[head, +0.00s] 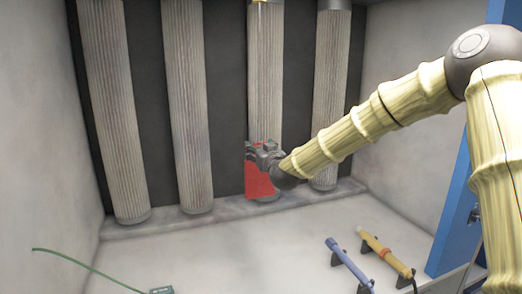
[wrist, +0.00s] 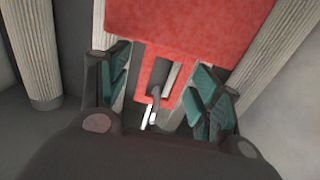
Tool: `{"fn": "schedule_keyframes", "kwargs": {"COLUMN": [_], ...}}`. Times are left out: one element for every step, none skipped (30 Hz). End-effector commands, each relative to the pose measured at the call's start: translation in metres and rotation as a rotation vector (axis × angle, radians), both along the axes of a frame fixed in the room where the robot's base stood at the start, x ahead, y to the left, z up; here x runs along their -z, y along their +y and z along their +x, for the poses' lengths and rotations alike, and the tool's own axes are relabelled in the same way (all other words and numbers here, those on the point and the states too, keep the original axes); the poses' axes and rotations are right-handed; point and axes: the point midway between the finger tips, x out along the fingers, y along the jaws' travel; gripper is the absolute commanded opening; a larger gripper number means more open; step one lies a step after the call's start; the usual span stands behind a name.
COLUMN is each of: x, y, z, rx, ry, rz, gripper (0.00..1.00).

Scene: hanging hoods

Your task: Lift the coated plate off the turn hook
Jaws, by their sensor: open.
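The red coated plate (head: 258,183) hangs upright in front of the third column from the left. My gripper (head: 262,150) is at its upper part and hides some of it. In the wrist view the plate (wrist: 190,30) has a wide red body and a narrower framed part with a rectangular opening. A grey hook (wrist: 154,95), seemingly the turn hook, shows at this opening. My open gripper (wrist: 163,80) has one teal-padded finger on each side of the framed part, with gaps between. Whether either pad touches the plate is unclear.
Several ribbed columns (head: 188,110) stand along the dark back wall above a low ledge (head: 150,228). A blue tool (head: 348,262) and a yellow tool (head: 385,256) rest on dark holders at the front right. A green cable (head: 85,266) lies at the front left.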

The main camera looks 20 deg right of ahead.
Motion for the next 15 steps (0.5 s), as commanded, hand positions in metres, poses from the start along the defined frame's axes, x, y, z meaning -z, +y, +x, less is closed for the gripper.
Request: {"fn": "schedule_keyframes", "kwargs": {"x": [0.0002,0.0003,0.0003,0.0003,0.0003,0.0003,0.0003,0.0004,0.0004,0.0003,0.0003,0.0004,0.0003,0.0004,0.0004], "y": [0.0001,0.0001,0.0001,0.0001,0.0001,0.0001,0.0001,0.0001,0.0,0.0,0.0,0.0,0.0,-0.0001,-0.0001], "z": [0.0001,0.0,0.0,-0.0001,-0.0001,-0.0001,-0.0002,-0.0002,-0.0002,-0.0002,-0.0002,-0.0003,-0.0003,-0.0003,-0.0003], "rx": [0.0,0.0,0.0,0.0,0.0,0.0,0.0,0.0,0.0,0.0,0.0,0.0,0.0,0.0,0.0], "ry": [0.0,0.0,0.0,0.0,0.0,0.0,0.0,0.0,0.001,0.001,0.001,0.001,0.001,0.001,0.001], "rz": [0.0,0.0,0.0,0.0,0.0,0.0,0.0,0.0,0.0,0.0,0.0,0.0,0.0,0.0,0.0], "gripper": [0.64,0.64,0.64,0.64,0.64,0.59,0.53,0.48,0.41,0.35,0.3,0.22,0.17,0.11,0.08]}}
